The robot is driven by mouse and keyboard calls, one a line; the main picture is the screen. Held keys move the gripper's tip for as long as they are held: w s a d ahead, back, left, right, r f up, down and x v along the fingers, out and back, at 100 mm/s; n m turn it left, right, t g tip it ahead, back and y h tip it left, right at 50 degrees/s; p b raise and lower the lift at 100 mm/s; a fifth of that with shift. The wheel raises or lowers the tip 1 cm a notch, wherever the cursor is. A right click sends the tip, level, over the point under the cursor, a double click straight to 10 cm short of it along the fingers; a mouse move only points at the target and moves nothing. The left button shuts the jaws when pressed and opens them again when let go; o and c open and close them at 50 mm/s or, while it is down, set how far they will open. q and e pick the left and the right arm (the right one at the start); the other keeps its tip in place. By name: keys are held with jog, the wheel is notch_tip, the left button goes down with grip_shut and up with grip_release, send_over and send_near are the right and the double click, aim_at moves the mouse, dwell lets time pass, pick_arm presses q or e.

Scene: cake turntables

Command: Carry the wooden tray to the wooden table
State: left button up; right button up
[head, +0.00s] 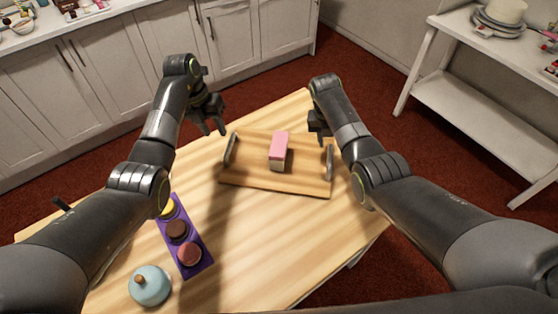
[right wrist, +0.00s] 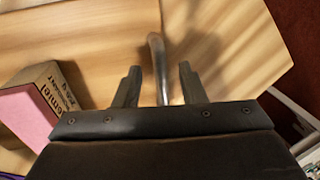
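The wooden tray (head: 248,177) lies on the light wooden table (head: 310,228), near its far side. It has a metal handle at each end, left (head: 231,150) and right (head: 329,162). A pink-topped box (head: 279,148) stands on the tray and also shows in the right wrist view (right wrist: 28,116). My left gripper (head: 213,131) is open and empty, above and beyond the left handle. My right gripper (head: 319,134) is open above the right end. In the right wrist view the right handle (right wrist: 158,65) shows between its spread fingers, not gripped.
A purple holder (head: 195,262) with round cakes or macarons and a pale blue round pot (head: 149,286) stand at the table's near left. White cabinets (head: 130,65) line the back. A white shelf table (head: 480,100) stands at the right, with red carpet between.

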notch_tip(320, 180, up, 7)
jog(key=a, duration=0.1)
jog(key=shift+w+a+r, duration=0.15)
jog(key=shift+a, duration=0.1)
dwell(0.4)
